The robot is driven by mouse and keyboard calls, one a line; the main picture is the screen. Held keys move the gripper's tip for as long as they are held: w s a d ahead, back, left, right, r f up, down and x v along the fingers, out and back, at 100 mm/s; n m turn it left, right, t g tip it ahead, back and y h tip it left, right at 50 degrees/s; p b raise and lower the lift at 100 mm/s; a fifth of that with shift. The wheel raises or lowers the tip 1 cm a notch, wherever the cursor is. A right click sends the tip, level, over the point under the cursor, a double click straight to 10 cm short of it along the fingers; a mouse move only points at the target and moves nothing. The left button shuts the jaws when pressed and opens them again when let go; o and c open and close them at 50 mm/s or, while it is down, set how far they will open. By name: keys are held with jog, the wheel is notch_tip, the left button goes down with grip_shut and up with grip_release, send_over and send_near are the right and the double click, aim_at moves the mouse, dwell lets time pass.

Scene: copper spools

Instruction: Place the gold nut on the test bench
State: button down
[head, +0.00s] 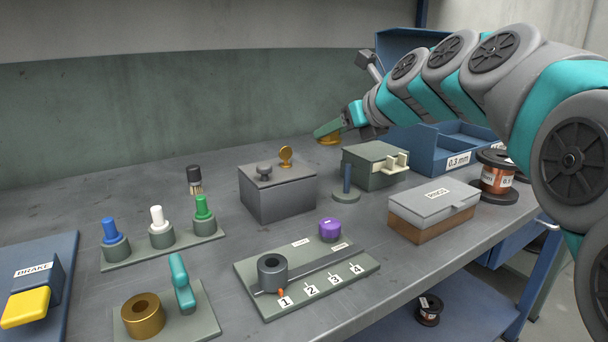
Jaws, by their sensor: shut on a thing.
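My gripper (331,129) is at the far end of the work table, beyond the grey boxes, with its green fingers pointing left. It is shut on a low gold piece, which I take to be the gold nut (329,141); it shows just under the fingers and is partly hidden by them. I cannot tell whether it touches the table. A thick gold ring (131,319) with a round hole lies on a grey-green plate (200,327) at the front left, beside a teal lever (181,283). No label marks a test bench.
A grey box (278,199) with a gold disc (286,154) on it stands mid-table. A green-grey box (368,168), a post (347,184), a lidded box (430,225) and copper spool (496,178) stand right. A numbered plate (333,299) lies in front. Bare table shows at back left.

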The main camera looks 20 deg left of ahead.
aim_at(333, 188)
notch_tip(333, 188, down, 10)
jog(key=shift+r+b, duration=0.25)
jog(key=shift+b, duration=0.05)
jog(key=shift+s, duration=0.1)
jog(key=c, duration=0.6)
grip_release()
